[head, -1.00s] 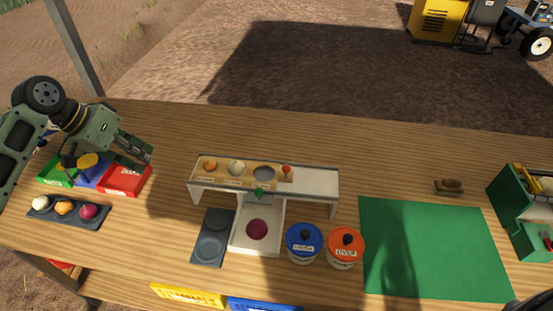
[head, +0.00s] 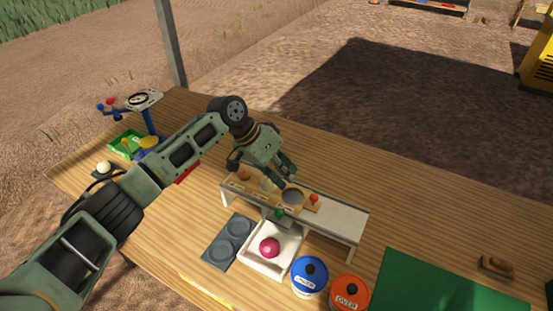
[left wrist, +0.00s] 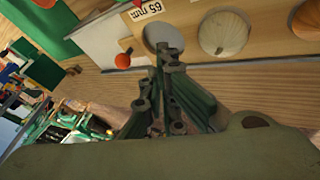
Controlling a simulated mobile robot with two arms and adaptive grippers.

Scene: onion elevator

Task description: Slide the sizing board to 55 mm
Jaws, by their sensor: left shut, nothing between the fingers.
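The tan sizing board (head: 256,192) lies on a raised pale stand (head: 342,217), near its left part. It carries an orange knob (head: 314,198) at its right end, a round hole (head: 292,196) beside that and onions further left. In the left wrist view the board (left wrist: 192,14) shows a "65 mm" label by the hole (left wrist: 163,34), and the orange knob (left wrist: 122,61). A green knob (head: 279,213) is at the stand's front edge. My left gripper (head: 286,179) is shut and empty, above and behind the board near the hole. My right gripper is out of view.
A white tray (head: 246,261) holding a red onion (head: 270,247) is in front of the stand, beside a dark two-well tray (head: 230,241). Blue-lidded (head: 310,271) and orange-lidded (head: 350,291) pots stand front right. A green mat (head: 440,285) lies further right.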

